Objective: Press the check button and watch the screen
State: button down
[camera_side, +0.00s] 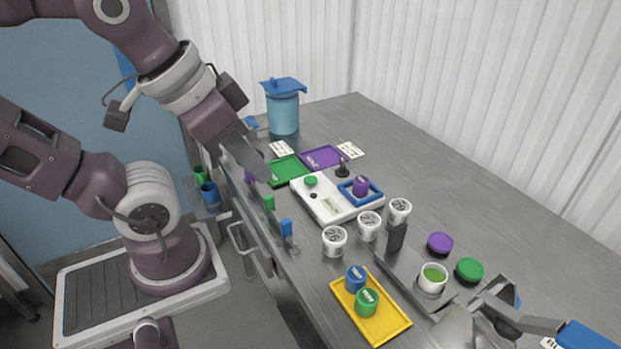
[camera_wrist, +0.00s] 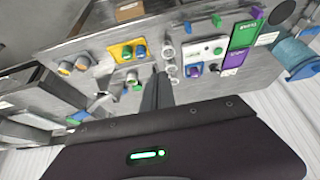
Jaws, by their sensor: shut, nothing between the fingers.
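The white check device (camera_side: 322,199) lies on the steel table with a round green button (camera_side: 311,181) at its far left corner and a small pale green screen (camera_side: 331,207) on its near side. The text on the screen is too small to read. A purple-lidded cup (camera_side: 361,187) sits inside the blue square frame (camera_side: 374,197) on the device. The device also shows in the wrist view (camera_wrist: 207,58), with its green button (camera_wrist: 217,50). My gripper (camera_side: 266,177) is shut and empty, above the table's edge to the left of the button, apart from it.
Green (camera_side: 289,169) and purple (camera_side: 323,157) trays lie behind the device, near a blue-lidded jug (camera_side: 283,112). Several white cups stand in front of it. A yellow tray (camera_side: 397,323) holds blue and green cups. A small black knob-like object (camera_side: 342,170) stands behind the device.

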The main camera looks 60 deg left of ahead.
jog(key=w+a+r+m+t+y, duration=0.1)
jog(key=w+a+r+t+y, duration=0.15)
jog(key=w+a, duration=0.5)
jog(key=w+a+r+m+t+y, duration=0.1)
jog(key=w+a+y, duration=0.2)
jog(key=w+a, duration=0.45)
jog(key=m+h, duration=0.9)
jog(key=m, duration=0.3)
send_over(306, 179)
notch_tip(306, 179, down, 16)
jog(key=r, duration=0.1)
jog(key=shift+f+g, duration=0.25)
jog(key=shift+g, duration=0.1)
jog(key=shift+f, duration=0.1)
jog(key=shift+f, duration=4.3)
